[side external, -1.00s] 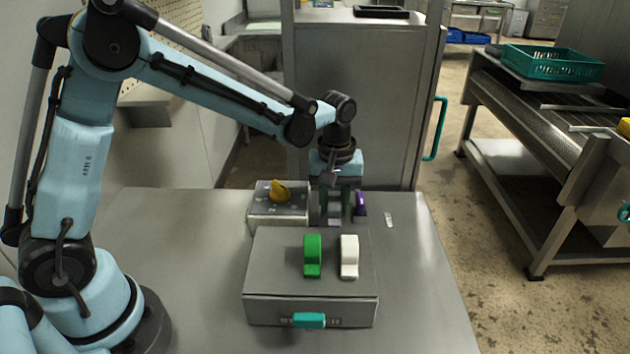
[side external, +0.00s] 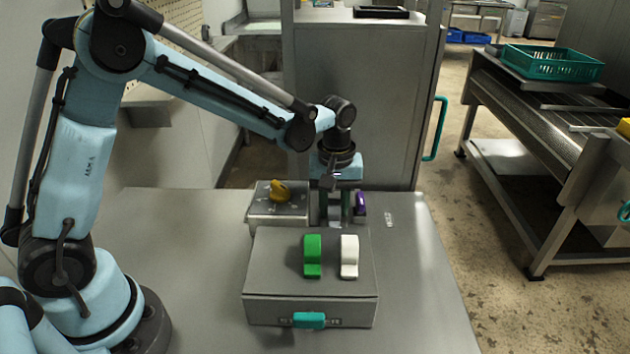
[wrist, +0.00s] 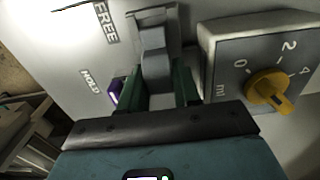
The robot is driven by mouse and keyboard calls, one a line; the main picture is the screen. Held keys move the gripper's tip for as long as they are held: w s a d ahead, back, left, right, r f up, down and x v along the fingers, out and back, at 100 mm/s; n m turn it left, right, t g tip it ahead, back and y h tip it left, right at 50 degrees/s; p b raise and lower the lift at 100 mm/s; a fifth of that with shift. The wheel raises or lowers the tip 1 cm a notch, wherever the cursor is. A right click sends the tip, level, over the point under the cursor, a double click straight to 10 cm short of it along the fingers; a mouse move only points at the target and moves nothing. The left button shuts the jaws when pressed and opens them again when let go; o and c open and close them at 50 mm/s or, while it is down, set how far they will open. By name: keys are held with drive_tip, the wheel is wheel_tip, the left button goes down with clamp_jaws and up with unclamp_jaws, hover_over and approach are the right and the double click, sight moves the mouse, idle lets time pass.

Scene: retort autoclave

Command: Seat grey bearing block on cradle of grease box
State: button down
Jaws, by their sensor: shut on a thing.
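The grey bearing block (wrist: 155,62) is between the green fingers of my gripper (wrist: 157,88) in the wrist view. My gripper is shut on it. In the side external view my gripper (side external: 334,208) points down at the table, behind the grey box with the blocks on it and right of the dial box; the fingers largely hide the block there. A grey box with a yellow dial (side external: 279,191), marked in ml, looks like the grease box; it also shows in the wrist view (wrist: 225,75). I cannot make out its cradle clearly.
A grey box (side external: 265,270) with a teal handle stands in front, carrying a green block (side external: 312,256) and a white block (side external: 349,256). A purple piece (side external: 360,203) is close right of my gripper. The table is clear to the right, with a small label (side external: 390,219).

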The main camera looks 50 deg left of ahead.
drive_tip(key=shift+f, duration=1)
idle(2.0)
drive_tip(key=shift+c, duration=1.6)
unclamp_jaws()
drive_tip(key=shift+r, duration=0.15)
drive_tip(key=shift+r, duration=3.35)
